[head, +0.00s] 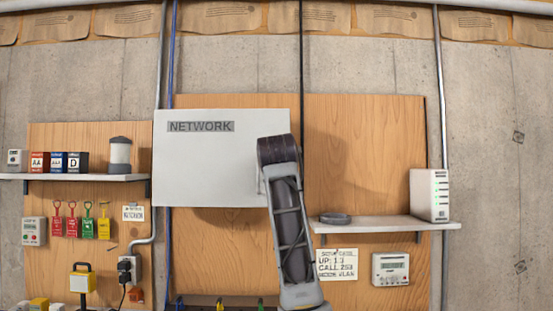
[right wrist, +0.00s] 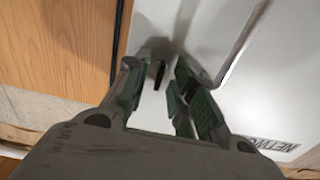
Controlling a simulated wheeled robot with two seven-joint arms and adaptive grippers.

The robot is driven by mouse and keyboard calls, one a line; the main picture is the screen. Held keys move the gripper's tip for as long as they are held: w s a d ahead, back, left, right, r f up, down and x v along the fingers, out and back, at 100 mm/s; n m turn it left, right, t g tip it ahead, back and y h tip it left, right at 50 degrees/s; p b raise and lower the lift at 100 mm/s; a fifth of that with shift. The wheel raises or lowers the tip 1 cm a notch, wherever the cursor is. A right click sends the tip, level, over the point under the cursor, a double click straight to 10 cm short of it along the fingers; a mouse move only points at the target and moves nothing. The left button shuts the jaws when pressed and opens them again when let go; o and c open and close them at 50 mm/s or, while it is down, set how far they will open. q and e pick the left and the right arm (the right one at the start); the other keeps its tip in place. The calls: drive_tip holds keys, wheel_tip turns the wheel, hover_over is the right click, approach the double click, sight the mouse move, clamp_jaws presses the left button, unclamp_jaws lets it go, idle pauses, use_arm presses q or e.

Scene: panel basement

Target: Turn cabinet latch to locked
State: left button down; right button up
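The white cabinet (head: 215,165) labelled NETWORK hangs on the wood panel in the head view. Its door (right wrist: 240,95) also shows in the right wrist view. In that view my right gripper (right wrist: 160,70) is open at the door, near the door's edge by the wood panel. A small dark piece (right wrist: 158,74), which looks like the latch, shows between the two fingers, apart from both as far as I can tell. Its exact turn is hard to read. In the head view my right arm hides the latch and the gripper. My left gripper is not in view.
A shelf (head: 370,223) right of the cabinet holds a white router box (head: 429,195) and a dark round item (head: 335,218). A left shelf (head: 70,178) holds small boxes and a lantern (head: 119,156). Several coloured tags hang below it. A dark cable (head: 301,60) runs down behind my arm.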

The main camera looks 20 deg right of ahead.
drive_tip(key=shift+s, duration=0.15)
drive_tip(key=v, duration=1.1)
drive_tip(key=shift+s+a, duration=0.2)
drive_tip(key=shift+s, duration=0.15)
drive_tip(key=shift+w, duration=0.1)
idle(0.6)
